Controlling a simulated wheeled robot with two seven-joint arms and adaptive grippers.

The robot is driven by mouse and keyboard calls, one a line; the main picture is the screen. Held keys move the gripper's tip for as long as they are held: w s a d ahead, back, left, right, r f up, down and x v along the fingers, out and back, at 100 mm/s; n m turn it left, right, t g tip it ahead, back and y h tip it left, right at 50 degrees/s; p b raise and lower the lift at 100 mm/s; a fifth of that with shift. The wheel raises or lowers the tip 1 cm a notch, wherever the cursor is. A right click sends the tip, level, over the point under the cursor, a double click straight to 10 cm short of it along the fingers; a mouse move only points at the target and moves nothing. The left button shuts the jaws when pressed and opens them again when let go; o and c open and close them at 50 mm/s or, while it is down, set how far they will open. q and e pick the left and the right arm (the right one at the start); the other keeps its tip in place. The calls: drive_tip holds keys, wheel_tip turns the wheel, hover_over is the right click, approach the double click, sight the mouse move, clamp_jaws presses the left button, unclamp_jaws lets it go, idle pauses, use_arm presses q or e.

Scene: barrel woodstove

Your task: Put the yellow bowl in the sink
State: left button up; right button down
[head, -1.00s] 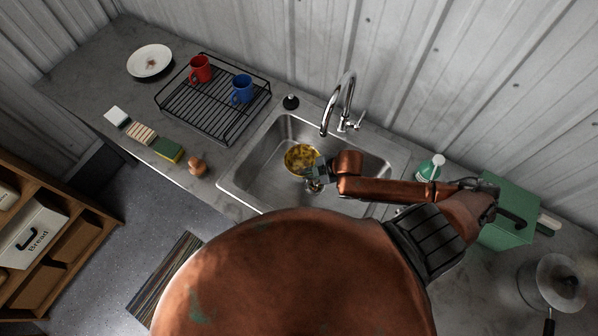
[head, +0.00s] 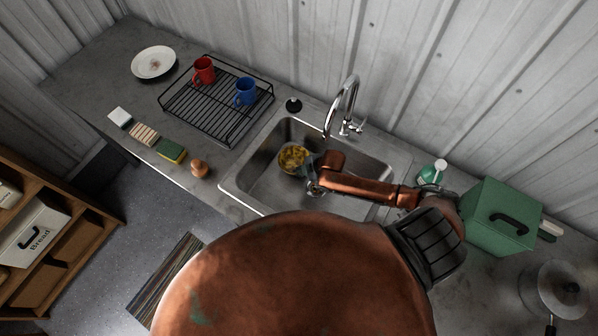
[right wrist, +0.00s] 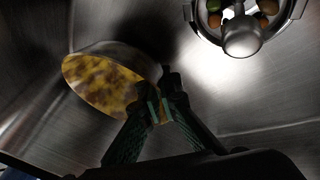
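The yellow bowl (head: 292,159) is inside the outline of the sink (head: 262,187), toward its left-middle part. In the right wrist view the bowl (right wrist: 103,84) is tilted, with its mottled yellow side showing. My right gripper (head: 308,167) reaches over the sink from the right. In the right wrist view its fingertips (right wrist: 162,108) are closed around the bowl's near right edge, with a yellow strip between them. I cannot tell whether the bowl touches the sink floor. My left gripper is not in view.
The faucet (head: 344,108) stands behind the sink. A drain strainer (right wrist: 240,30) shows beyond the fingers. The dish rack (head: 217,112) with a red mug and blue mug is left of the sink. A soap bottle (head: 432,172) and green box (head: 503,216) are on the right.

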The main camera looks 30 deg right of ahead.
drive_tip(key=c, duration=2.7)
unclamp_jaws()
drive_tip(key=shift+f, duration=0.1)
drive_tip(key=o, duration=0.5)
drive_tip(key=shift+o, duration=0.2)
drive_tip(key=v, duration=1.2)
